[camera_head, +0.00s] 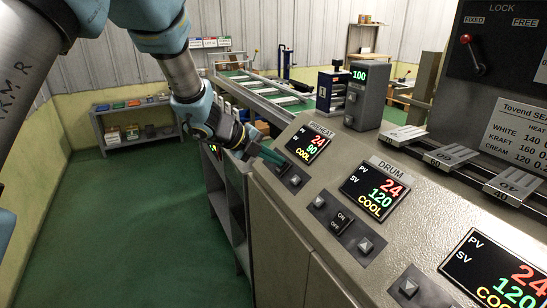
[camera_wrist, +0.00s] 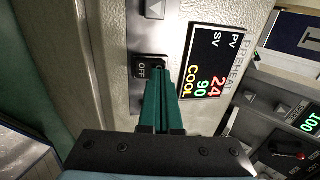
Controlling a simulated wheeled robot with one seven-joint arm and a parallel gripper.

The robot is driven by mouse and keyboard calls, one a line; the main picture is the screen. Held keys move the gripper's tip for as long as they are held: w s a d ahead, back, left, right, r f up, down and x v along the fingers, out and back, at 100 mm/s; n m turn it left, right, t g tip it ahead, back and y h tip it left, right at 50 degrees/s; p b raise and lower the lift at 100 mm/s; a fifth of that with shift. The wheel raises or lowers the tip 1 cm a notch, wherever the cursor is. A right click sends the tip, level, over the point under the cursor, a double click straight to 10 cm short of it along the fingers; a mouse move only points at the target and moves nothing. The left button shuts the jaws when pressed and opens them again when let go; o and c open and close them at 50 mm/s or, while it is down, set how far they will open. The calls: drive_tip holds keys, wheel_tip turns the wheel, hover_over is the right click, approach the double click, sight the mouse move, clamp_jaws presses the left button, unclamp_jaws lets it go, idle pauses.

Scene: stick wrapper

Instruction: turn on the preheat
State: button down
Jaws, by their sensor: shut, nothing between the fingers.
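The preheat display (camera_head: 308,144) is at the left end of the sloping console and reads 24, 90 and COOL. It also shows in the wrist view (camera_wrist: 212,68), turned sideways. Beside it in the wrist view is a black preheat switch (camera_wrist: 141,66) with OFF legible; the fingertips cover part of it. My gripper (camera_head: 276,158) is shut and empty, its green fingers at the preheat switch in the head view. In the wrist view its fingertips (camera_wrist: 160,72) overlap the switch's edge; whether they touch it I cannot tell.
An arrow button (camera_head: 295,180) sits right of the preheat switch. The drum display (camera_head: 376,191) and its ON/OFF switch (camera_head: 342,222) are further right. A grey box reading 100 (camera_head: 367,100) stands behind the preheat display. The green floor (camera_head: 120,220) at left is clear.

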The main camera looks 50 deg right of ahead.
drive_tip(key=shift+s+d, duration=0.1)
drive_tip(key=shift+d, duration=0.1)
drive_tip(key=shift+r+p, duration=0.75)
drive_tip(key=shift+p, duration=0.05)
